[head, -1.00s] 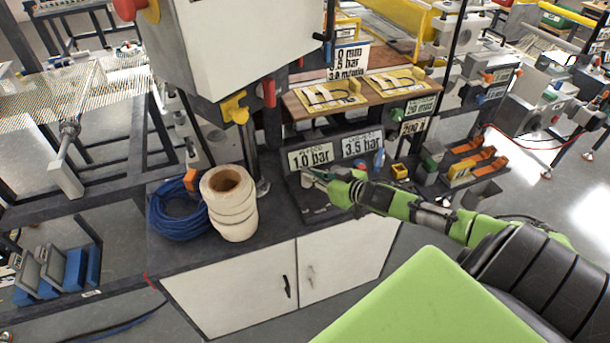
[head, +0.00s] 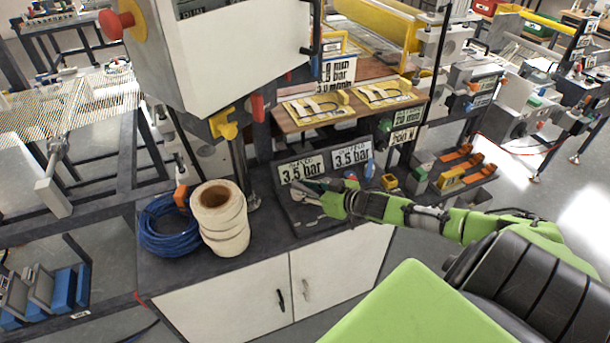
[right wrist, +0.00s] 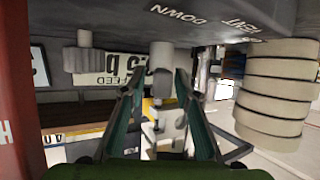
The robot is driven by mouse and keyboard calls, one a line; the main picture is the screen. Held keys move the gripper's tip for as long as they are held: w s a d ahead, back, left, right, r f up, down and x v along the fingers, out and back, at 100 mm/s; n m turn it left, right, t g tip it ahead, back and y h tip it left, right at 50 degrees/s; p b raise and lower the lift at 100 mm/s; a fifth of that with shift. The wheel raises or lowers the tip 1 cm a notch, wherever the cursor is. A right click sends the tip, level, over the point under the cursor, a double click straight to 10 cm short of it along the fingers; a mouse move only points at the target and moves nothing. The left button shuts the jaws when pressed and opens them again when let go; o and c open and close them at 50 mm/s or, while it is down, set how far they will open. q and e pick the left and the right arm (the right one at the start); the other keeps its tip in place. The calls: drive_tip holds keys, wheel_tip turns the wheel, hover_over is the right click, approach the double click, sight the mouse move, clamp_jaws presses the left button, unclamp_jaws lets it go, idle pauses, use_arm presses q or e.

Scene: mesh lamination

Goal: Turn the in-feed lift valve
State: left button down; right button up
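The lift valve (right wrist: 162,60) shows in the right wrist view as a pale round stem with a short grey part below it, on the dark panel with the word DOWN. In the head view my right gripper (head: 307,191) covers it. In the right wrist view the two green-grey fingers of my right gripper (right wrist: 160,78) stand apart on either side of the valve, with slim gaps seeming to show; firm contact cannot be told. The left sign (head: 303,168) above the panel reads 3.5 bar. The right sign (head: 352,155) also reads 3.5 bar. My left gripper is out of view.
A stack of cream rolls (head: 219,218) and a blue hose coil (head: 166,226) stand left of the panel on the dark bench top. The rolls also show in the wrist view (right wrist: 275,95). Orange-handled tools (head: 466,157) lie to the right. White cabinet doors (head: 225,301) are below.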

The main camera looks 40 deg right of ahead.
drive_tip(key=shift+s+r, duration=0.1)
drive_tip(key=shift+s+d+r, duration=0.1)
drive_tip(key=shift+s, duration=0.45)
drive_tip(key=v, duration=1)
drive_tip(key=shift+s, duration=0.3)
drive_tip(key=shift+d+r, duration=0.1)
drive_tip(key=shift+r, duration=0.05)
